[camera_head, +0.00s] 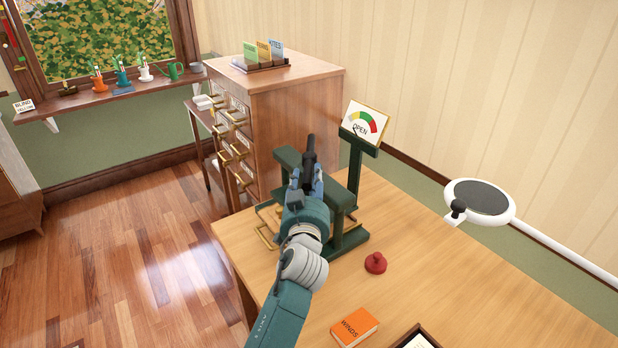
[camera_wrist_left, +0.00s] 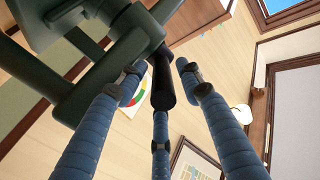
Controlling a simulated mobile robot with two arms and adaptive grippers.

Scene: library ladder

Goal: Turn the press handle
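The dark green press (camera_head: 350,241) stands on the wooden table. Its black handle (camera_head: 309,150) points upward; it also shows as a black rod (camera_wrist_left: 163,88) in the left wrist view. My left gripper (camera_head: 305,180) is at the handle, partly covering the press in the head view. In the left wrist view its three blue fingers (camera_wrist_left: 158,85) are spread around the rod, with a gap visible on the right. A dial sign (camera_head: 365,124) reading "OPEN" sits on the press's post, its needle at lower left. My right gripper is not in view.
A red knobbed object (camera_head: 375,263) and an orange "WINDS" book (camera_head: 355,327) lie on the table (camera_head: 430,290). A white-rimmed dark disc (camera_head: 480,201) on a white bar hangs at right. A wooden drawer cabinet (camera_head: 300,110) stands behind the press.

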